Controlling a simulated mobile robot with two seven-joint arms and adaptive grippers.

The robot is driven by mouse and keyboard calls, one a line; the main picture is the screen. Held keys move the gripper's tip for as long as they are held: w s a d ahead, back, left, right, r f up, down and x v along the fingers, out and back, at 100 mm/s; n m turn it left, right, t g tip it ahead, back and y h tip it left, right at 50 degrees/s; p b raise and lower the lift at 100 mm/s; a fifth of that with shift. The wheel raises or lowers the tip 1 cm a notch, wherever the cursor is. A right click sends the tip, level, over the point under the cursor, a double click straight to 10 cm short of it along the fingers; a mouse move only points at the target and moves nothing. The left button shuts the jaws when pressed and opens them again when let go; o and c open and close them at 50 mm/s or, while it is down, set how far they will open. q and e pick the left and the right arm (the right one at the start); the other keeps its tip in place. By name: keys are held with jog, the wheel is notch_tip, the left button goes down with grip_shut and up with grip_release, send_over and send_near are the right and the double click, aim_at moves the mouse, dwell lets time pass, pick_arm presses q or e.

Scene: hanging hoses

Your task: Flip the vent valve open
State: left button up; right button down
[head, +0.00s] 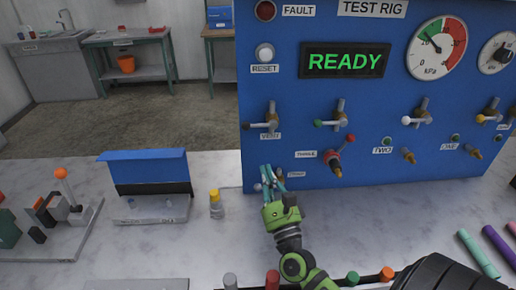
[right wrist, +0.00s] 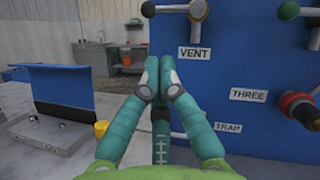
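The vent valve (head: 265,120) is on the blue test rig panel, above the VENT label (head: 270,135). In the right wrist view the valve's lever (right wrist: 172,9) shows at the top edge, above and beyond the fingertips. My right gripper (head: 271,178) is below the valve, close to the panel's lower left edge and apart from the lever. In the right wrist view its teal fingers (right wrist: 160,82) meet at the tips with nothing seen between them. My left gripper is not in view.
Other valves (head: 418,116) line the panel to the right, with a red-handled valve (head: 338,158) marked THREE nearby. The display (head: 345,61) reads READY. A blue-lidded box (head: 147,167) and a yellow-capped bottle (head: 216,204) stand left of my gripper.

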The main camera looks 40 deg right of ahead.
aim_at(258, 126)
pick_arm(q)
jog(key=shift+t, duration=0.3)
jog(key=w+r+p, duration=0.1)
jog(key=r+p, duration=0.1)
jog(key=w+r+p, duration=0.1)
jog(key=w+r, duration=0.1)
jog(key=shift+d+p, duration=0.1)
jog(key=shift+p, duration=0.3)
pick_arm(e)
jog(key=x, duration=1)
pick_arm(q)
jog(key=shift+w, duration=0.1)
pick_arm(e)
jog(key=shift+a, duration=0.1)
pick_arm(q)
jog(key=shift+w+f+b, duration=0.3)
jog(key=shift+b, duration=0.05)
pick_arm(e)
jog(key=shift+a+r+m, duration=0.1)
jog(key=shift+r+m, duration=0.05)
jog(key=shift+m, duration=0.45)
jog(key=shift+h, duration=0.4)
